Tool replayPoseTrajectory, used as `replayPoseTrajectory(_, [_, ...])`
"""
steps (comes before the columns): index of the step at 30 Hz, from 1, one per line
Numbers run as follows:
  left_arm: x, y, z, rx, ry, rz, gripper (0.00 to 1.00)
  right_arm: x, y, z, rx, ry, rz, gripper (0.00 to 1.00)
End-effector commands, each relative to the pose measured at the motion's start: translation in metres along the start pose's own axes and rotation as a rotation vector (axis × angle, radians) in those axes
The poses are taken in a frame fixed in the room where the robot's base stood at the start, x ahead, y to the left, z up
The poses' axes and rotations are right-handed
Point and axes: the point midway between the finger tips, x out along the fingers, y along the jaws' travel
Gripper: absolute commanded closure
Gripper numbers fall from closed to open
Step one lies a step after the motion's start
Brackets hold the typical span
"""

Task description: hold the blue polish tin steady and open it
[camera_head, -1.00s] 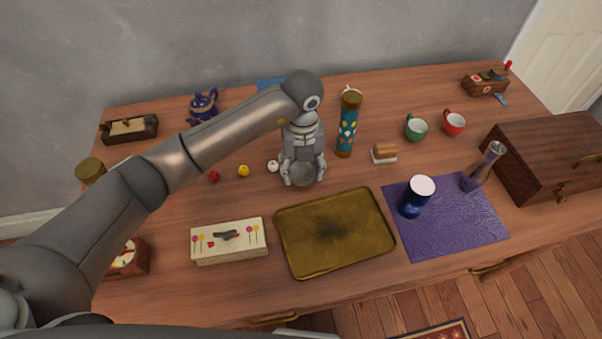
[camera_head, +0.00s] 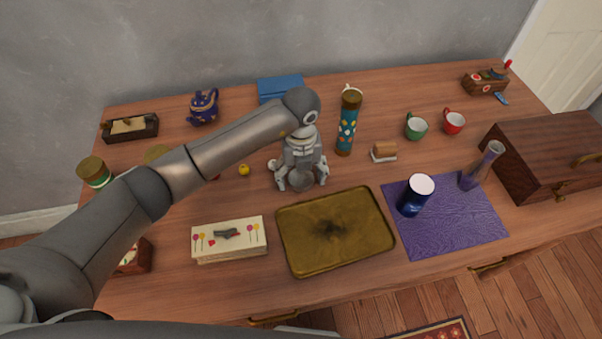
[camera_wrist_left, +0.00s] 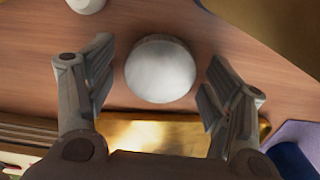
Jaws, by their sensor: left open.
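A round, pale grey disc-topped thing (camera_wrist_left: 160,68) lies between the fingers of my left gripper (camera_wrist_left: 157,80) in the left wrist view, with a gap on both sides. Its sides are hidden and no blue shows on it, so I cannot tell if it is the polish tin. In the head view my left gripper (camera_head: 302,183) is open, pointing down just behind the brass tray. A dark blue cylinder with a white top (camera_head: 414,196) stands upright on the purple mat, well to the right. My right gripper is not in view.
The brass tray (camera_head: 338,255) lies in front of the gripper, with a cream box (camera_head: 228,246) to its left. A patterned flask (camera_head: 348,125) stands close behind right. A purple mat (camera_head: 462,235) and a wooden chest (camera_head: 545,160) are to the right.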

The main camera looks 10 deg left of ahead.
Motion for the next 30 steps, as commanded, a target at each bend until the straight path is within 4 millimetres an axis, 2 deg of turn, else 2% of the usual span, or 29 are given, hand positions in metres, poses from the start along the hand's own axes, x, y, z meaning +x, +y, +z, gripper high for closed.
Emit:
replayPoseTrajectory(8, [-0.010,-0.001,0.001,0.000,-0.003,-0.002,0.25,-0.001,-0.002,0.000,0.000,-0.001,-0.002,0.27])
replayPoseTrajectory(21, [-0.099,-0.001,0.001,0.001,-0.004,-0.002,0.25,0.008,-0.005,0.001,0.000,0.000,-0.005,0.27])
replayPoseTrajectory(25, [-0.115,0.000,0.001,-0.001,-0.002,-0.001,0.25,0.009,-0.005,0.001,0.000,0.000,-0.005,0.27])
replayPoseTrajectory(30, [-0.123,0.000,0.000,0.000,0.000,0.000,0.25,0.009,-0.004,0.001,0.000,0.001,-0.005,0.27])
